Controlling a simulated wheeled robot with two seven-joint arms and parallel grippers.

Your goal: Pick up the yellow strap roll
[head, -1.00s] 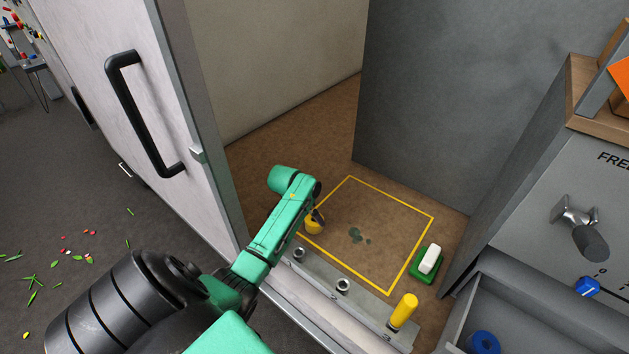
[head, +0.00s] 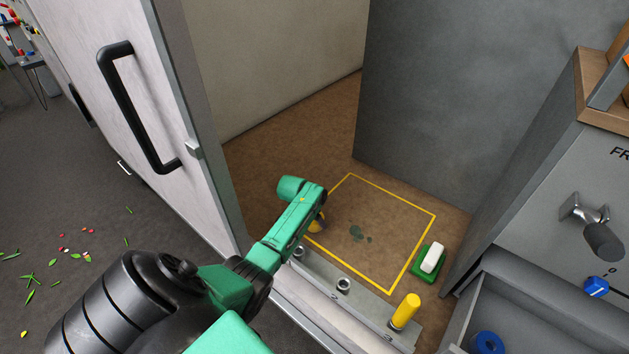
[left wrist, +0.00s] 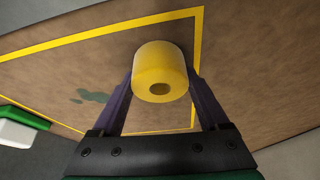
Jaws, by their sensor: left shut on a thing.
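The yellow strap roll (left wrist: 160,72) sits between the two fingers of my left gripper (left wrist: 161,90) in the left wrist view. The fingers are shut on it from both sides, and its hollow core faces the camera. In the head view the roll (head: 318,226) shows only in part beside my green left arm, which hides the rest and most of the gripper. It is at the left corner of the yellow outlined square (head: 412,247) on the brown floor. I cannot tell whether it touches the floor. My right gripper is not in view.
A metal rail with holes (head: 345,286) holds an upright yellow cylinder (head: 405,312). A white block on a green base (head: 432,258) lies right of the square. A white door with a black handle (head: 135,110) stands left; a grey drawer (head: 545,312) is at right.

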